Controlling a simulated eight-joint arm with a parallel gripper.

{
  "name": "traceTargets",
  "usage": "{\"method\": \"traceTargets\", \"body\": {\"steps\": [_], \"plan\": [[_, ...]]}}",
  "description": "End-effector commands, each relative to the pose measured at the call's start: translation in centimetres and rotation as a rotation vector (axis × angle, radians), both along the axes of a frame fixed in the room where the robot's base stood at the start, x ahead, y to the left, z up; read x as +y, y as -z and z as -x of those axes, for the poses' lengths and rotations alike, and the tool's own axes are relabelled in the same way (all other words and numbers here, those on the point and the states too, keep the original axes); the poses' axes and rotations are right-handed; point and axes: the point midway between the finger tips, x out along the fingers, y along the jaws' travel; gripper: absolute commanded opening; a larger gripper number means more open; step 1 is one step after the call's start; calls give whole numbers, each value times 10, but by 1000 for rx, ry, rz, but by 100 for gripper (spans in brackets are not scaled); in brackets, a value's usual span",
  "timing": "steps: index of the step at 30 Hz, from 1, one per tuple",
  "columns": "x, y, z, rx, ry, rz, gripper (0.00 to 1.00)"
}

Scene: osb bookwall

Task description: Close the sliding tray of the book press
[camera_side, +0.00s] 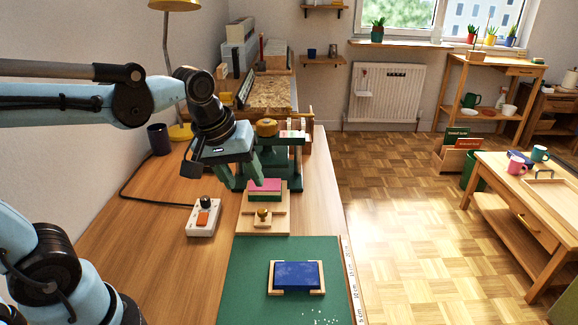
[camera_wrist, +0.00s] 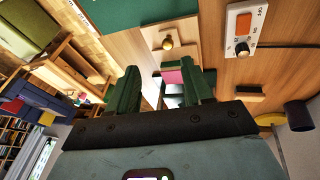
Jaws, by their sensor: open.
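The book press (camera_side: 298,160) is a dark green frame with a brass knob on top, standing on the wooden bench. Its pale wooden sliding tray (camera_side: 277,223) sticks out at the front, with a small brass knob (camera_side: 263,214) near its front edge. A pink and green stack (camera_side: 266,191) lies on the tray. My gripper (camera_side: 246,185), with green fingers, is open above and to the left of the stack. In the wrist view, the tray knob (camera_wrist: 167,43) shows ahead of the open fingers, and the pink top (camera_wrist: 172,77) shows between them. The fingers partly hide the press.
A white switch box (camera_side: 203,217) with an orange switch sits left of the tray. A green mat (camera_side: 245,285) bearing a blue book (camera_side: 296,275) in a wooden holder lies in front. A dark mug (camera_side: 158,139) and lamp stand behind left. The bench's right edge is close.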

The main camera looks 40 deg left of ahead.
Motion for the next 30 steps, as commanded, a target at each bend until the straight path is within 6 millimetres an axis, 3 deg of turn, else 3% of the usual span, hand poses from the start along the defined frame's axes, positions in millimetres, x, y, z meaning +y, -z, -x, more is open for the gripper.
{"method": "traceTargets", "body": {"steps": [12,21,30], "plan": [[-6,13,24,-166,394,-181,50],[-8,22,34,-248,588,-301,50],[-3,10,22,-192,781,-390,50]]}}
